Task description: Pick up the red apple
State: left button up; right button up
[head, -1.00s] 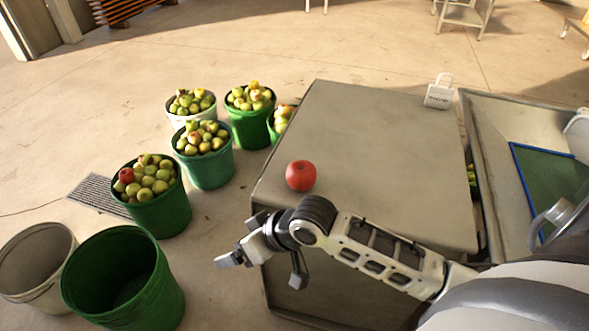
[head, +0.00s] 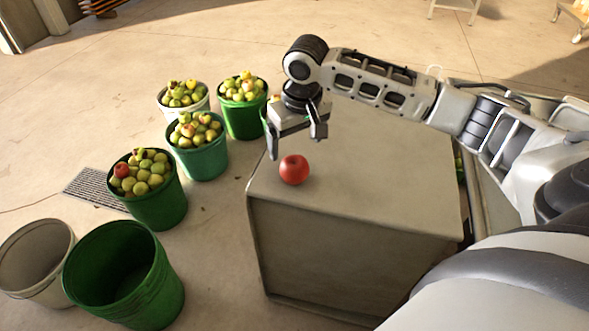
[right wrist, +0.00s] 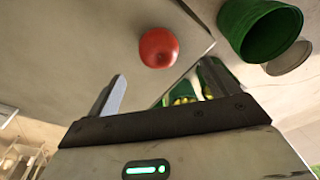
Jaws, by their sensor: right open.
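The red apple (head: 294,169) sits on the grey table top (head: 370,190) near its left edge. My right gripper (head: 296,146) is open and empty, above and just behind the apple in the head view, with its fingers pointing down. In the right wrist view the apple (right wrist: 158,47) lies beyond the two spread fingers (right wrist: 160,90), apart from them. My left gripper is not in view.
Green buckets of apples (head: 155,205) stand on the floor left of the table. An empty green bucket (head: 125,280) and an empty whitish bucket (head: 38,262) stand at the lower left. The front part of the table top is clear.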

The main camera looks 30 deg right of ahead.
aim_at(295, 161)
jog(key=f, duration=0.5)
jog(key=w+f, duration=0.1)
jog(key=f, duration=0.2)
jog(key=shift+d+f, duration=0.15)
jog(key=shift+f, duration=0.15)
jog(key=shift+w, duration=0.1)
jog(key=c, duration=1.2)
